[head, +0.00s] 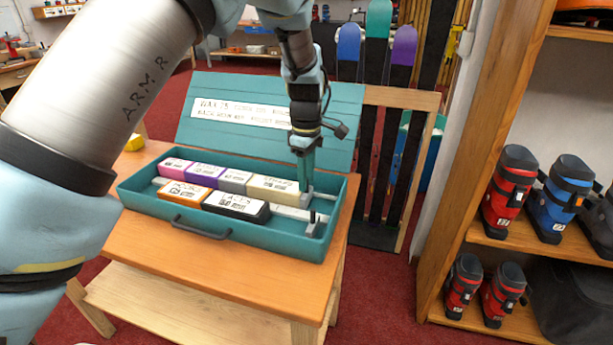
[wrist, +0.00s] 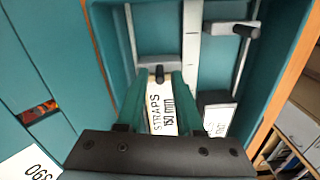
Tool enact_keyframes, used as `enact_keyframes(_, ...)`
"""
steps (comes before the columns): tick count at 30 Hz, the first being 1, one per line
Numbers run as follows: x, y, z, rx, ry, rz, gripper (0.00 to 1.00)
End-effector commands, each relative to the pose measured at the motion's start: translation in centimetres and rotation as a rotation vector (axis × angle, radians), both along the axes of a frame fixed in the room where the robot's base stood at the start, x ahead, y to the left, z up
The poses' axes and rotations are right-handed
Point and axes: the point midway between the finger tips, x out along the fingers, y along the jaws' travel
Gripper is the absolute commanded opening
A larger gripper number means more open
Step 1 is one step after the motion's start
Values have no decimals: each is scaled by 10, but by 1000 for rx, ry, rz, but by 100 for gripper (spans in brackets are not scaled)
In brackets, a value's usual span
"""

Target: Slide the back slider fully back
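The teal box (head: 150,200) lies open on a bench. The back slider (wrist: 150,76), a grey block with a dark upright post, sits on the back rail (wrist: 131,30) against the end of the cream STRAPS block (wrist: 165,105). The slider also shows in the head view (head: 306,200). My gripper (wrist: 160,82) points down over the slider; its teal fingers stand apart, with the post seeming to lie between the tips. Whether a finger touches the post I cannot tell. The gripper hides part of the slider in the head view (head: 305,182).
The front slider (wrist: 229,28) stands on its rail, apart from the black-sided block (head: 236,206). Pink, purple, grey and orange blocks fill the left of the box. The raised lid (head: 200,88) stands behind. A boot shelf (head: 485,230) is at right.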

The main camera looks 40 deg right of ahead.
Motion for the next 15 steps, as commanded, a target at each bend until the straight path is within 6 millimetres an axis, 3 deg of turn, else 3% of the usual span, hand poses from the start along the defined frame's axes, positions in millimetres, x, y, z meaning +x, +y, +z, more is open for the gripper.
enact_keyframes(1, 0, 0, 0, 0, 0, 0, 29)
enact_keyframes(9, 0, 0, 0, 0, 0, 0, 0)
enact_keyframes(15, 0, 0, 0, 1, 0, 0, 0)
